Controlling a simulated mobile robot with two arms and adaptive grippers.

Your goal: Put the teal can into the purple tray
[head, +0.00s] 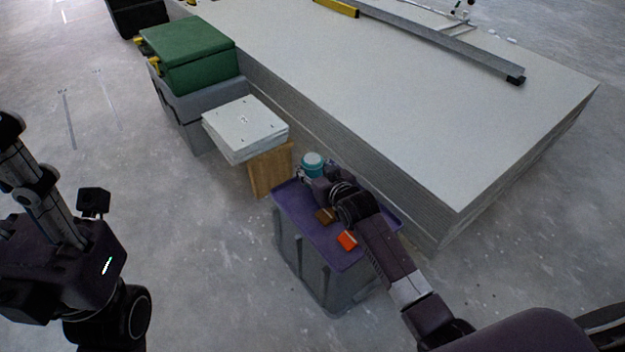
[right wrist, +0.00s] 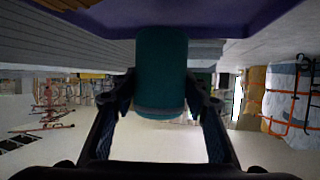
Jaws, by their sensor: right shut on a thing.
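The teal can (head: 312,160) has a pale top and shows at the far left corner of the purple tray (head: 293,203). My right gripper (head: 312,175) is shut on the can; the right wrist view shows the can (right wrist: 161,70) between both fingers. That view looks upside down, with the tray's purple edge (right wrist: 220,18) along the top, overlapped by one end of the can. I cannot tell whether the can touches the tray. My right forearm hides part of the tray. My left arm is at the left, its fingertips not visible.
The tray tops a grey bin (head: 312,265). An orange block (head: 347,239) and a brown block (head: 326,216) lie in the tray. A wooden board (head: 270,169), white tiles (head: 243,125), a green box (head: 190,55) and a large panel stack (head: 430,115) stand close behind. Floor at front is clear.

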